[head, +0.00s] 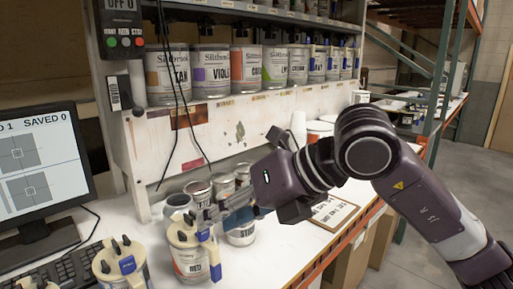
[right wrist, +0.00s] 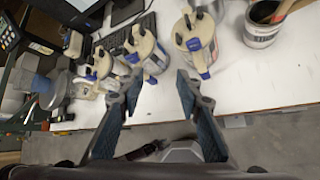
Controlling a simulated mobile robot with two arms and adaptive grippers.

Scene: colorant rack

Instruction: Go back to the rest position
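My right arm comes in from the right in the head view and reaches over the white bench. Its gripper (head: 212,212) is just above the bench, close to a paint can with a beige lid and blue handle (head: 188,262). In the right wrist view the two fingers of my right gripper (right wrist: 160,82) are spread apart with nothing held between them. Cans with beige lids stand beyond the fingertips, including one (right wrist: 196,42) near the right finger. Whether a finger touches a can is hard to tell. My left gripper is not in either view.
A shelf (head: 230,108) of labelled paint cans stands behind the bench. Several smaller cans and a clipboard (head: 334,212) lie around the gripper. A monitor (head: 38,172) and keyboard (head: 62,272) are at left. Open floor (head: 470,185) shows at right.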

